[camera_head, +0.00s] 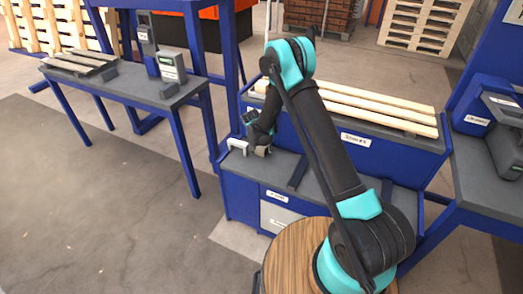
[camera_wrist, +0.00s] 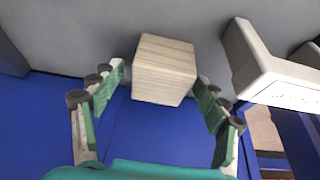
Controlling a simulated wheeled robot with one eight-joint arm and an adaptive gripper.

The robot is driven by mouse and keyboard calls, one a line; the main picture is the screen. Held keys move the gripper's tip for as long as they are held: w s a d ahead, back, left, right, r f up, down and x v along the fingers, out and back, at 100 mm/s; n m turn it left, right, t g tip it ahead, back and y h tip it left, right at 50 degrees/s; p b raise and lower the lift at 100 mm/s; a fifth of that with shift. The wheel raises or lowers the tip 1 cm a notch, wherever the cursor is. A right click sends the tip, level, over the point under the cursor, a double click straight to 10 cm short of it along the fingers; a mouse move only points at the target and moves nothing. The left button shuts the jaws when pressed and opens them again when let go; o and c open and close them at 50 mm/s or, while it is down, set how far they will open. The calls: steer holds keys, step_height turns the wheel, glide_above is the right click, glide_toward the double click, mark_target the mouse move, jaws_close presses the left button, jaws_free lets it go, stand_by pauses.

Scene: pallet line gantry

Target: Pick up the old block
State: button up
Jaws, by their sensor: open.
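The block (camera_wrist: 163,70) is a pale, grained wooden cube. In the wrist view it sits at upper centre on the grey bench top, by the blue front edge. My gripper (camera_wrist: 160,82) is open, with one green-padded finger on each side of the block's lower part. Small gaps seem to show between the pads and the block, and I see no clear grip. In the head view my gripper (camera_head: 258,138) is low over the left end of the blue bench, and the block is mostly hidden there.
A pale grey bracket (camera_wrist: 268,70) stands close right of the block in the wrist view; it also shows at the bench's left end (camera_head: 237,145). Wooden slats (camera_head: 365,108) lie on the raised shelf behind. A side table (camera_head: 130,85) stands at left, with open floor in front.

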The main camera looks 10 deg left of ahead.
steer(key=shift+c, duration=0.6)
steer(key=c, duration=1.2)
steer(key=shift+o, duration=0.2)
steer(key=shift+r, duration=0.1)
